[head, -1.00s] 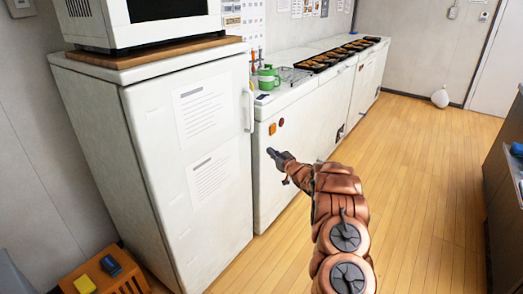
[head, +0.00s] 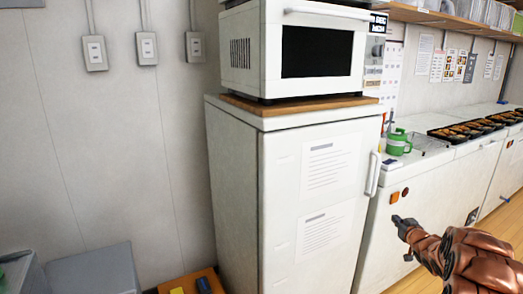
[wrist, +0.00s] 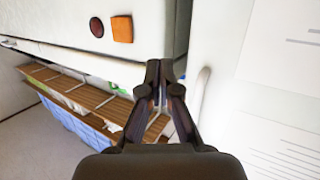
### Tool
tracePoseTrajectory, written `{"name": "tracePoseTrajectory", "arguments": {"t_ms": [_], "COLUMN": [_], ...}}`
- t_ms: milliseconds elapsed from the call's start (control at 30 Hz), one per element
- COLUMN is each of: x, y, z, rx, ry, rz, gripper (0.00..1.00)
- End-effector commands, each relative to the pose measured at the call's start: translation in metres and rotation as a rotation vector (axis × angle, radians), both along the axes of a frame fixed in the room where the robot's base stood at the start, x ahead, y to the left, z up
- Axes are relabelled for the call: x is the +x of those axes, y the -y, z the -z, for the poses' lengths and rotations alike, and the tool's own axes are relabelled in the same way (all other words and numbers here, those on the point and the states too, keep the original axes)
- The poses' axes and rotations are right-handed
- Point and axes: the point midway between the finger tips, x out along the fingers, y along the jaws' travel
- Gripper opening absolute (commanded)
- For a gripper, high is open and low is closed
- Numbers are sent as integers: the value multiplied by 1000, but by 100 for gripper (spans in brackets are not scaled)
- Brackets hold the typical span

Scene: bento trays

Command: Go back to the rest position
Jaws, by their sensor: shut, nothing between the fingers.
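My gripper (head: 402,222) is in the lower right of the head view, at the end of my copper-coloured arm. It is in front of the white counter (head: 385,240), just right of the white fridge (head: 235,165). In the wrist view my gripper (wrist: 158,70) points forward with its fingers together and nothing between them. The fridge handle (wrist: 200,92) is right of the fingers there. An orange square (wrist: 122,28) and a dark red round spot (wrist: 97,27) show on the counter front at upper left.
A white microwave (head: 240,60) stands on a wooden board on the fridge. A green cup (head: 398,143) and several bento trays (head: 465,131) are on the counter. Grey boxes (head: 95,272) and an orange stand (head: 182,282) are at lower left. Some wooden floor (head: 490,238) shows at right.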

Motion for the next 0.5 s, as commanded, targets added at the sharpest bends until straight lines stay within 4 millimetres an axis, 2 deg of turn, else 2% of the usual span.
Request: {"name": "tracePoseTrajectory", "arguments": {"t_ms": [33, 267, 500], "x": [-1, -25, -68], "y": [-6, -28, -61], "z": [-10, -28, -42], "rx": [-8, -28, -38], "ry": [-26, -191, -373], "rz": [17, 110, 183], "gripper": [0, 0, 0]}}
